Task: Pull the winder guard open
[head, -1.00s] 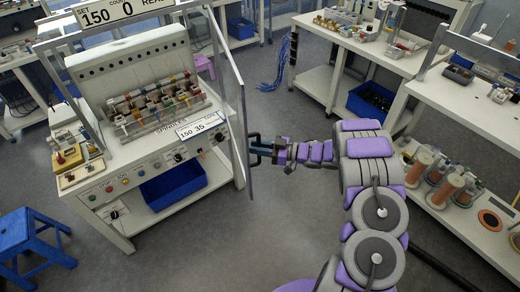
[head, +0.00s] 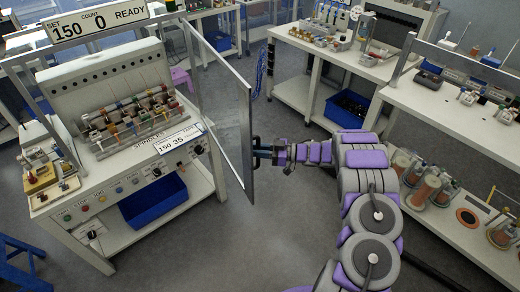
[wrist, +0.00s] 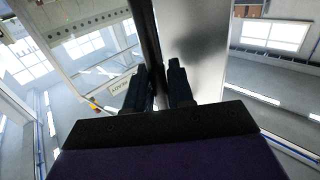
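The winder (head: 125,115) stands at the left in the head view, with a row of colored spindles (head: 135,117) on its top. Its guard, a clear panel in a grey metal frame (head: 249,120), is swung out from the winder's right side. My gripper (head: 257,151) is at the guard's outer edge, at the dark handle. In the wrist view the two dark fingers (wrist: 160,85) stand on either side of a dark upright bar (wrist: 146,35) and look closed around it. The grey metal frame (wrist: 195,50) is beside them. The finger contact is partly hidden.
A blue bin (head: 152,200) sits on the winder's lower shelf. A blue stool (head: 22,265) is at the lower left. Benches with parts and spools (head: 430,185) stand on the right. The grey floor (head: 230,240) between is clear.

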